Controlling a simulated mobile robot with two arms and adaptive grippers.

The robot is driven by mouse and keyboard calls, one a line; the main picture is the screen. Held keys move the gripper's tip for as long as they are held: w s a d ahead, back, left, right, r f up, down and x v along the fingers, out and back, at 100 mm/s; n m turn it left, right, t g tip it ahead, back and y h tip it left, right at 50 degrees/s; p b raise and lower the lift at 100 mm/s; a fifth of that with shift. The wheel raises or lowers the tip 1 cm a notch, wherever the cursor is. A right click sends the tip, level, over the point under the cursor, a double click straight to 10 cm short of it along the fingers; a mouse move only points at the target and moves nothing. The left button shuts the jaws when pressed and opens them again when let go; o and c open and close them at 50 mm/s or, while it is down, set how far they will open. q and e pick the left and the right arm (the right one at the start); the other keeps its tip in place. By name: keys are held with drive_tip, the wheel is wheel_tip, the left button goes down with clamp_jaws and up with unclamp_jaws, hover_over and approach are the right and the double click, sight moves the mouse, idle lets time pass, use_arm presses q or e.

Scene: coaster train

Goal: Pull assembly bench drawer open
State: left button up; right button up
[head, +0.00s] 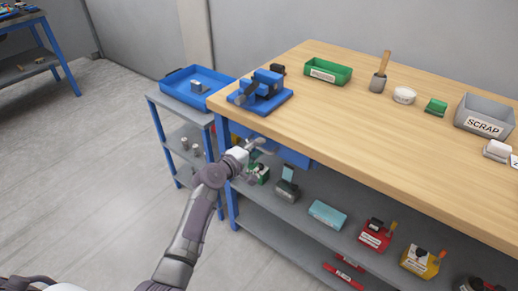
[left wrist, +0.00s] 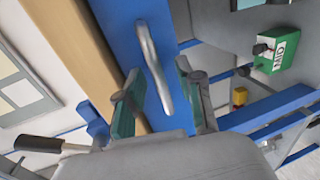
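The assembly bench (head: 330,118) has a wooden top, with a blue drawer (head: 291,156) under its near left edge. In the left wrist view, the blue drawer front (left wrist: 128,42) carries a grey bar handle (left wrist: 152,62). My left gripper (head: 256,151) is at the drawer front, and its arm hides part of it in the head view. In the left wrist view, the left gripper (left wrist: 160,92) has its teal-padded fingers apart, one on each side of the handle. I cannot tell whether either finger touches it. My right gripper is not in view.
A blue vise (head: 262,92) stands on the bench corner above the drawer. A side cart with a blue tray (head: 178,88) stands close at the left. A lower shelf (head: 310,192) holds several boxes and tools. The floor (head: 90,170) at left is clear.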

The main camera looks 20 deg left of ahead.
use_arm(q)
drive_tip(key=shift+w+d, duration=0.15)
drive_tip(key=shift+w, duration=0.25)
drive_tip(key=shift+c, duration=0.2)
drive_tip(key=shift+f, duration=0.1)
clamp_jaws()
